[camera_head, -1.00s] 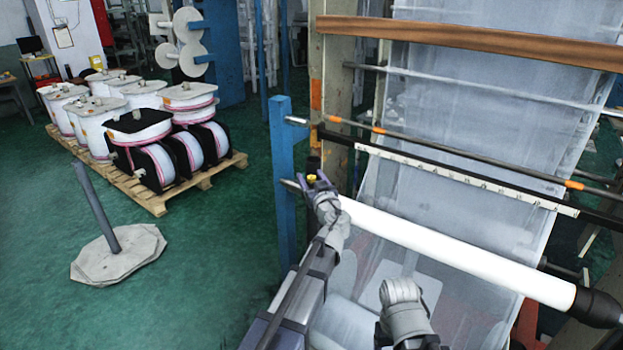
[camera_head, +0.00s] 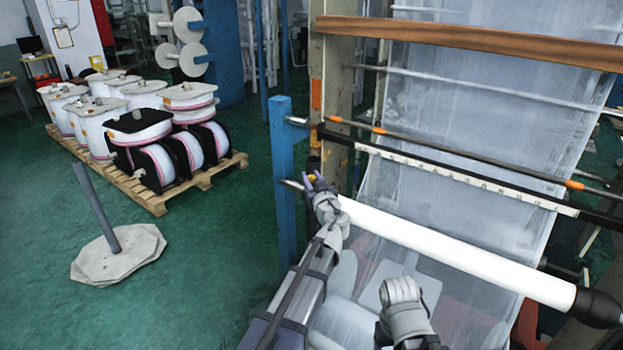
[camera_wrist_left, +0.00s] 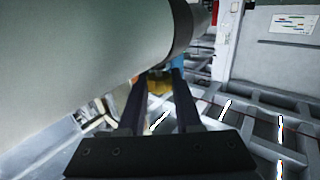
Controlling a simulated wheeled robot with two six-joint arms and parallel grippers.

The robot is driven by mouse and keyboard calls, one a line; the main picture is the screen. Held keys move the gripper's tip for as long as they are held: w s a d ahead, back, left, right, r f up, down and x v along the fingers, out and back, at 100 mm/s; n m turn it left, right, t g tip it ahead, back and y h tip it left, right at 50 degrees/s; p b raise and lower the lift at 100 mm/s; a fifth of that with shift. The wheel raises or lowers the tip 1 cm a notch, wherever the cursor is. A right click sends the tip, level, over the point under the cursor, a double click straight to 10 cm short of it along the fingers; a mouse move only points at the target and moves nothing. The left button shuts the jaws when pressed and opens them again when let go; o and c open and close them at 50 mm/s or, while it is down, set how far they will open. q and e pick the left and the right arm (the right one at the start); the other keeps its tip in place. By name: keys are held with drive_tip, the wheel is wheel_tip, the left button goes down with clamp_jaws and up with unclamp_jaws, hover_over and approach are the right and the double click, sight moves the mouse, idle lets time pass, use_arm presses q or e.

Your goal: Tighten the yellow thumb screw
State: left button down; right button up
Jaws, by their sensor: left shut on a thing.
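The yellow thumb screw (camera_head: 313,177) is a small spot at the left end of the white roll (camera_head: 440,246), beside the blue post. My left gripper (camera_head: 318,183) is at that end and shut on the screw. In the left wrist view, the yellow screw (camera_wrist_left: 159,87) shows between the tips of the two dark fingers of my left gripper (camera_wrist_left: 157,82), just below the roll's dark end collar (camera_wrist_left: 182,28). The fingers hide part of the screw. My right gripper is not in view.
The blue post (camera_head: 283,190) stands just left of my left gripper. Film (camera_head: 440,110) hangs behind the roll, with a black bar (camera_head: 460,178) crossing it. A pallet (camera_head: 150,203) of spools is at the left. Green floor between pallet and post is mostly clear.

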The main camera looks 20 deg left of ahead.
use_arm(q)
drive_tip(key=shift+s, duration=0.1)
